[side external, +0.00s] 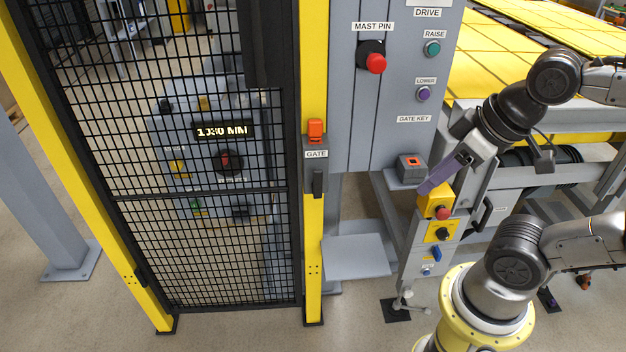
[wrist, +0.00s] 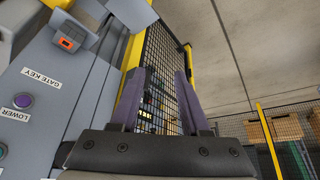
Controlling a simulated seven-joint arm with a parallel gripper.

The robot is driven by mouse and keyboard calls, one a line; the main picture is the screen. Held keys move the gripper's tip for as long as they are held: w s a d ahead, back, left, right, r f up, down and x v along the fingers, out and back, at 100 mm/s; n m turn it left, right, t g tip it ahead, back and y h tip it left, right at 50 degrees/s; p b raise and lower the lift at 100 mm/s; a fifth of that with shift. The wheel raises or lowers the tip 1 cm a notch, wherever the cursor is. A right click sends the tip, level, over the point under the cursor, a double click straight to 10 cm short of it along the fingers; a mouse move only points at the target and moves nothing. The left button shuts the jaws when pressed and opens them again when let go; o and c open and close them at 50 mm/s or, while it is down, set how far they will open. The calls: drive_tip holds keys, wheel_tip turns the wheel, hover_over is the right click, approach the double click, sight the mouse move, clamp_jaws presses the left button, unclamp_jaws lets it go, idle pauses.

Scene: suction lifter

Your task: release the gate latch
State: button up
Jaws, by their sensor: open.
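The mesh gate (side external: 210,250) stands shut-looking in its yellow frame at left in the side view; it also shows beyond my fingers in the wrist view (wrist: 163,50). On the yellow post is the latch labelled GATE, with an orange block (side external: 315,130) on top and a black handle (side external: 318,183) below. My gripper (side external: 426,189) is to the right of the latch, well apart from it, beside a grey box with an orange top (side external: 410,168) below the GATE KEY label. In the wrist view my gripper (wrist: 160,85) has its purple fingers apart, with nothing between them.
A control panel (side external: 345,130) carries a red MAST PIN knob (side external: 372,60), a green RAISE button (side external: 432,48) and a purple LOWER button (side external: 423,94). A yellow box with a red button (side external: 437,205) is just below my gripper. A grey shelf (side external: 355,256) juts out beside the post.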

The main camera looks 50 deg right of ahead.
drive_tip(key=r, duration=0.2)
drive_tip(key=w+r+n, duration=0.1)
drive_tip(key=shift+d+r+n, duration=0.2)
drive_tip(key=shift+r+n, duration=0.1)
drive_tip(key=shift+r, duration=0.1)
drive_tip(key=c, duration=0.5)
drive_tip(key=w+r+n, duration=0.1)
drive_tip(key=w+r, duration=0.1)
drive_tip(key=w+r+n+g, duration=0.1)
drive_tip(key=w+r, duration=0.2)
drive_tip(key=shift+w+d+r+h, duration=0.15)
drive_tip(key=shift+w+h, duration=0.1)
drive_tip(key=shift+h, duration=0.05)
clamp_jaws()
drive_tip(key=w+a+f+n+g+h, duration=0.1)
drive_tip(key=w+f+n+g, duration=0.1)
drive_tip(key=w, duration=0.9)
drive_tip(key=w+a+f+n+g, duration=0.1)
drive_tip(key=w+n+g, duration=0.1)
drive_tip(key=w, duration=0.8)
drive_tip(key=w+a+f+g, duration=0.1)
drive_tip(key=w+f, duration=0.1)
drive_tip(key=f, duration=0.3)
drive_tip(key=w+a+f+n+g, duration=0.1)
drive_tip(key=w+a+f, duration=0.1)
drive_tip(key=f, duration=0.3)
drive_tip(key=shift+w+f, duration=0.15)
drive_tip(key=shift+w, duration=0.65)
